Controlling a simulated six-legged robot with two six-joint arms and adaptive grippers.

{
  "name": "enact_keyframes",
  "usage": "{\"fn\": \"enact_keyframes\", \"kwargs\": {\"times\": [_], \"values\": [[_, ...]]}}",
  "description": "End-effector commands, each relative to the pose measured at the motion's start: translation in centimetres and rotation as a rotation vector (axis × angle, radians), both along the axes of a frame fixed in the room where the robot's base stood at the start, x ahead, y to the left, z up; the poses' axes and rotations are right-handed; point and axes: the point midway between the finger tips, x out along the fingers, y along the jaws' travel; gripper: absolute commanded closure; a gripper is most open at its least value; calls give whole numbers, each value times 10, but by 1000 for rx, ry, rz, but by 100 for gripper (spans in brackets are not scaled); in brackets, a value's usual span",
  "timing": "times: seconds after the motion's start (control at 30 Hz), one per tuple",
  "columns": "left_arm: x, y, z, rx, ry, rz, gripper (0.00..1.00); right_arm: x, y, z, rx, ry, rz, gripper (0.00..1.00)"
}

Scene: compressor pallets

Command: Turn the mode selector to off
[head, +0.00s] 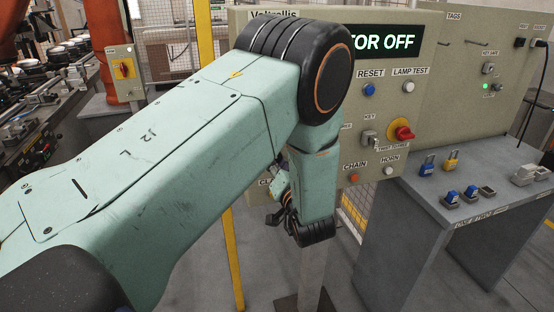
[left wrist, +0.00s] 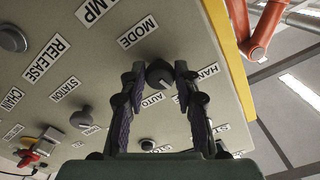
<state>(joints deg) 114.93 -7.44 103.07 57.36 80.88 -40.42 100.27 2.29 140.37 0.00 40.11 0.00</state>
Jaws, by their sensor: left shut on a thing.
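The mode selector (left wrist: 160,75) is a dark round knob on the beige panel (left wrist: 120,65), below a MODE label (left wrist: 138,31) in the left wrist view. An AUTO label (left wrist: 153,98) and a HAND label (left wrist: 208,70) sit close to it. My left gripper (left wrist: 160,70) has its two dark fingers on either side of the knob, shut on it. The knob's pointer direction is too dark to tell. In the head view my left arm covers the selector. My right gripper is not in view.
The panel's display (head: 386,42) reads "TOR OFF" where it shows. A red emergency knob (head: 402,131), a key switch (head: 369,138) and a blue reset button (head: 368,90) are to the right of my arm. A grey table (head: 430,215) holds padlocks. A yellow post (head: 233,262) stands below my arm.

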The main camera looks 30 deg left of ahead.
Motion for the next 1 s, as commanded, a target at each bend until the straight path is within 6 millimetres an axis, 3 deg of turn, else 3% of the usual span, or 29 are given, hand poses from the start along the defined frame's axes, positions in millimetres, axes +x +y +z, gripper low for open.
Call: {"fn": "enact_keyframes", "kwargs": {"times": [0.4, 0.97, 1.0], "values": [[2, -2, 4, 132, 140, -8, 100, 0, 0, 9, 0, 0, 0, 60], [3, -3, 4, 151, 161, -10, 100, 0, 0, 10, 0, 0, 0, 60], [3, -3, 4, 151, 161, -10, 66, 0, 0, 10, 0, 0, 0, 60]]}}
